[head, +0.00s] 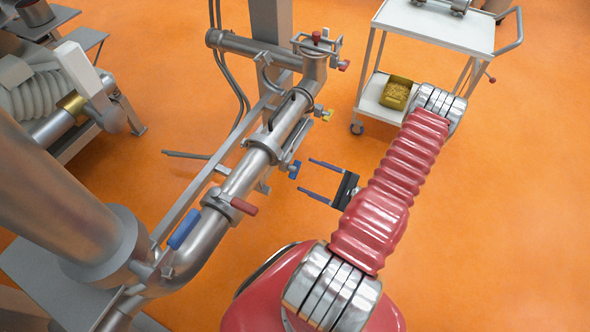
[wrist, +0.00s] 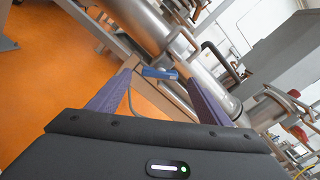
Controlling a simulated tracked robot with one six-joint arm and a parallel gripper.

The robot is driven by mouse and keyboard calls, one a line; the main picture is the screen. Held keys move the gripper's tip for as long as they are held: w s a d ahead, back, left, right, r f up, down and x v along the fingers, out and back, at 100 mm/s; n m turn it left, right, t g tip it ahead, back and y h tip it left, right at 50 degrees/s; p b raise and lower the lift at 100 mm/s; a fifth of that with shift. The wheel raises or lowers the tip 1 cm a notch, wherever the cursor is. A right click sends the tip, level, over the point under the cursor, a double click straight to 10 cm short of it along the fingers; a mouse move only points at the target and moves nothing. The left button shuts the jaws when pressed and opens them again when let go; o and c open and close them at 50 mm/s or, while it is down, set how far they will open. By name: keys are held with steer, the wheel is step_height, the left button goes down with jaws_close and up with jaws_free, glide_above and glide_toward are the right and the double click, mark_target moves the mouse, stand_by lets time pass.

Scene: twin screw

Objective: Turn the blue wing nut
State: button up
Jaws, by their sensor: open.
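The blue wing nut (head: 294,169) sits on the right side of the slanted steel pipe, near its clamp. My gripper (head: 311,175) is open and empty, just right of the wing nut, with its two fingers pointing left toward the pipe. The fingers appear apart from the nut. In the wrist view, a blue piece that looks like the wing nut (wrist: 160,73) shows between the tips of my gripper (wrist: 162,71), across the gap. The depth between the tips and the nut is hard to tell.
Along the steel pipe (head: 236,180) are a red handle (head: 244,206), a larger blue handle (head: 184,229) and a yellow knob (head: 327,115). A white cart (head: 437,25) with a yellow bin (head: 397,93) stands at the back right. The orange floor (head: 500,210) is clear at right.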

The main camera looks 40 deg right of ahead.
mark_target(298, 171)
steer(key=shift+x, duration=3.25)
steer(key=shift+c, duration=0.5)
steer(key=c, duration=0.9)
